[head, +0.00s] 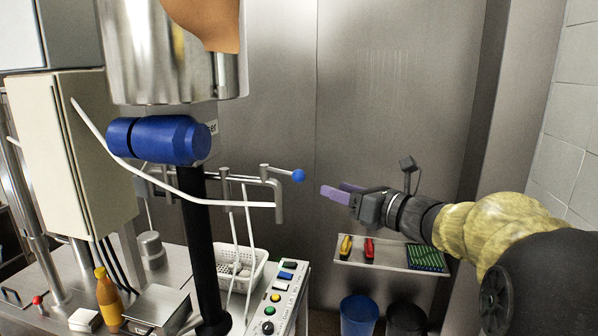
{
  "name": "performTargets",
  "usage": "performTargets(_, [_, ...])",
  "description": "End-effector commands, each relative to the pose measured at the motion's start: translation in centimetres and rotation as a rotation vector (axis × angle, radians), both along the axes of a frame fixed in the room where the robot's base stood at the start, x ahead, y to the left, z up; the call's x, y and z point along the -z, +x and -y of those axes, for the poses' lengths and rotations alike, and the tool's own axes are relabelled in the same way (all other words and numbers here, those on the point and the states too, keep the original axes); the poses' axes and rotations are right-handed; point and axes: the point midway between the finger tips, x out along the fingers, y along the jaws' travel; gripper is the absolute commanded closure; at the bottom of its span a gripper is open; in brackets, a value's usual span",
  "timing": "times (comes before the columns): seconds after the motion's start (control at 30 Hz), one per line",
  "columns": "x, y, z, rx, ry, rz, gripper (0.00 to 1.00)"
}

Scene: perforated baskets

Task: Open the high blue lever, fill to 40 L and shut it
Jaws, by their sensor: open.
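The high lever (280,171) is a thin metal bar with a blue ball knob (298,175) at its right end. It sits on top of a metal tap whose spout (279,205) bends downward. The bar lies roughly level. My gripper (333,192) reaches in from the right, its purple fingers pointing left toward the knob. The fingers are apart and empty, a little right of and below the knob, and not seen touching it. I see no readable litre display.
A white perforated basket (258,277) stands below the tap, beside a button panel (286,284). A blue cylinder (160,139) and a big steel vessel (175,60) fill the upper left. A small shelf (390,259) holds red and yellow items below my gripper.

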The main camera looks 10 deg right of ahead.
Motion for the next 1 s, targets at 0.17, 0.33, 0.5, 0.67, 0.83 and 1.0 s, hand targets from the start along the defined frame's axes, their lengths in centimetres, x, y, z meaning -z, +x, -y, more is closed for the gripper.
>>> performTargets(0.17, [-0.3, 2.7, -1.9, -0.005, 0.004, -0.001, 0.52])
performTargets(0.33, [-0.3, 5.2, -3.5, -0.005, 0.004, -0.001, 0.52])
performTargets(0.5, [-0.3, 7.5, -5.0, -0.003, 0.004, -0.001, 0.52])
performTargets(0.67, [-0.2, 9.3, -6.1, -0.002, 0.003, -0.001, 0.52])
performTargets(0.83, [-0.1, 10.2, -6.8, -0.001, 0.001, 0.000, 0.52])
performTargets(1.0, [0.0, 10.3, -7.0, -0.002, 0.000, 0.000, 0.52])
